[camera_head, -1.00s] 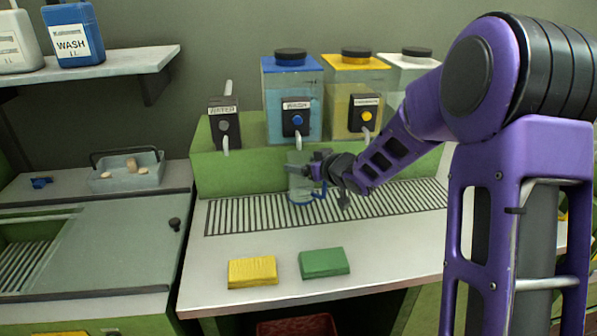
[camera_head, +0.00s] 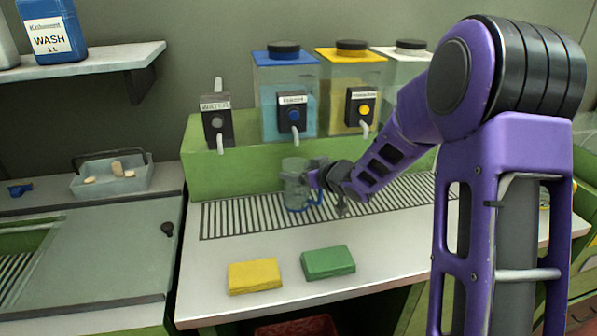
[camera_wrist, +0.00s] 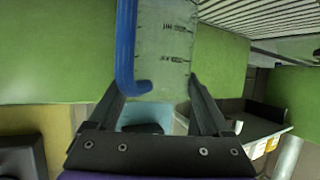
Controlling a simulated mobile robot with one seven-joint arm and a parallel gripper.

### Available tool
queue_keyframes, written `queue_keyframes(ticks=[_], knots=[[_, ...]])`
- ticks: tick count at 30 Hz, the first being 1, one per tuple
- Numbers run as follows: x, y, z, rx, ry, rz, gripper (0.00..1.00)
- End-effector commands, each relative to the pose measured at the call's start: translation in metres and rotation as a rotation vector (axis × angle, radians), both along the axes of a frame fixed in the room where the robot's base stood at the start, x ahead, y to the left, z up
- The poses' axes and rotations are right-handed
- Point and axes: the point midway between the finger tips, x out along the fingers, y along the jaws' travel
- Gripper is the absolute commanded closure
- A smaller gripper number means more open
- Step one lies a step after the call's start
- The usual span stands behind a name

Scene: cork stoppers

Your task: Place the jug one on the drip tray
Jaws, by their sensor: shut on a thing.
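The jug (camera_head: 296,186) is clear with a blue handle and blue base rim. It is upright in the head view, below the WASH spout and over the slotted drip tray (camera_head: 228,228). I cannot tell whether its base touches the slats. My gripper (camera_head: 314,178) reaches it from the right and is shut on it. In the wrist view the jug (camera_wrist: 165,45) with its measuring marks and blue handle fills the space between my two fingers (camera_wrist: 160,98). The drip tray's slats (camera_wrist: 265,18) show at the top right there.
Blue-lidded WASH (camera_head: 287,75), yellow-lidded (camera_head: 345,85) and white-lidded (camera_head: 400,68) tanks stand on the green ledge (camera_head: 225,172) behind, with spouts overhanging. A yellow sponge (camera_head: 255,276) and a green sponge (camera_head: 328,262) lie in front. A grey basket (camera_head: 105,185) stands left.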

Motion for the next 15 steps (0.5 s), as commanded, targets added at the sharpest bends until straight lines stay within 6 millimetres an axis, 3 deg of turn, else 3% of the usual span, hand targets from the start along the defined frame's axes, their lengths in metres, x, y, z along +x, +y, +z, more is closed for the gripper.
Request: queue_keyframes(ticks=[1, 2, 3, 4, 15], knots=[[0.0001, 0.0, -0.003, 0.001, 0.001, 0.0, 1.0], [0.0, 0.0, -0.0016, 0.0, 0.0, 0.0, 0.12], [0.0, 0.0001, -0.0014, 0.0, 0.0, 0.0, 0.05], [0.0, 0.0001, -0.0015, 0.0, 0.0, 0.0, 0.0], [-0.0044, -0.0038, 0.0062, 0.0, 0.0, -0.001, 0.0]])
